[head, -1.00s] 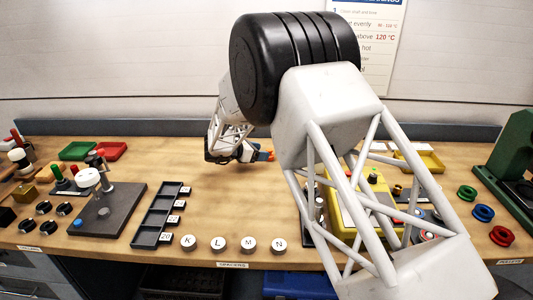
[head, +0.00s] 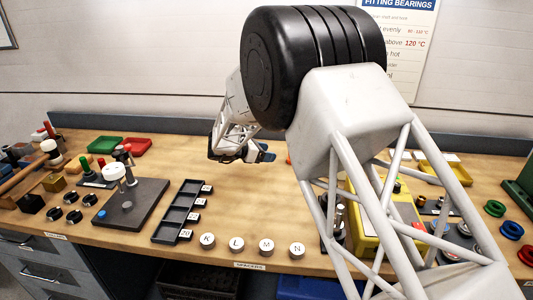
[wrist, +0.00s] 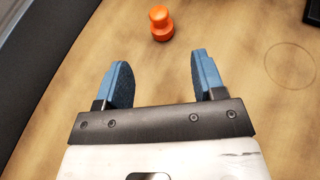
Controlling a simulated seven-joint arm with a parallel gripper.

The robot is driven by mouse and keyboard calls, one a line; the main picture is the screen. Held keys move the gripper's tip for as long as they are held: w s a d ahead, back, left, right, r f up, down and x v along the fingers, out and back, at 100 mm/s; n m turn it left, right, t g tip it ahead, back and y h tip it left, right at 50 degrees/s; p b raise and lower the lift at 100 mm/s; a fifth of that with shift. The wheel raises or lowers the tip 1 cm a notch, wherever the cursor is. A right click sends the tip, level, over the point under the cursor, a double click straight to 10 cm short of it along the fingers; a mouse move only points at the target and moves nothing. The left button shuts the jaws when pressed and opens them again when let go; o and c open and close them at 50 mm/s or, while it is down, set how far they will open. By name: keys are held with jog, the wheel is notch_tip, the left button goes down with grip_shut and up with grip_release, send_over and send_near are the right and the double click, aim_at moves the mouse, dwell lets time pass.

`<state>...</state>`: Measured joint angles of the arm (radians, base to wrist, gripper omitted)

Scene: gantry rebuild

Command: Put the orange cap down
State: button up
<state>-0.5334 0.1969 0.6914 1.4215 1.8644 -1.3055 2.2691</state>
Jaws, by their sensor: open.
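The orange cap (wrist: 161,25) is on the wooden bench in the wrist view, beyond my fingertips and apart from them. It shows a narrower knob and a wider part. My gripper (wrist: 157,65) is open, with nothing between its two blue fingers. In the head view my gripper (head: 266,153) is low over the back middle of the bench. A small sliver of the orange cap (head: 289,159) shows just right of it, mostly hidden behind my arm.
Green (head: 104,145) and red (head: 137,146) trays lie at back left. A dark slotted rack (head: 166,235) and several lettered white spacers (head: 236,244) are near the front edge. A yellow unit (head: 362,238) is partly behind my arm. The bench around the cap looks clear.

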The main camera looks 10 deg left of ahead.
jog(key=shift+d+r, duration=0.1)
dwell(0.4)
jog(key=w+d+r+n+t+y, duration=0.1)
jog(key=d+r+n+t+y, duration=0.25)
jog(key=r+n, duration=0.3)
jog(key=d+r+n+t+y, duration=0.2)
jog(key=d+r+n, duration=0.2)
jog(key=r+n, duration=0.3)
jog(key=s+d+r+n+y, duration=0.5)
jog(key=s+r+n+y, duration=0.2)
jog(key=s+r+n, duration=0.3)
jog(key=s+d+f+n+g, duration=0.2)
jog(key=s+d+n, duration=0.3)
jog(key=s, duration=0.9)
jog(key=s+d+f+n+g+h, duration=0.1)
jog(key=s+d+f+n+g, duration=0.2)
jog(key=s+d+n, duration=0.3)
jog(key=s+d+f+n+g, duration=0.2)
jog(key=s+d+n+g, duration=0.3)
jog(key=s+n, duration=0.8)
jog(key=s+d, duration=0.1)
jog(key=s, duration=0.9)
jog(key=shift+s+f, duration=0.2)
jog(key=shift+f, duration=0.1)
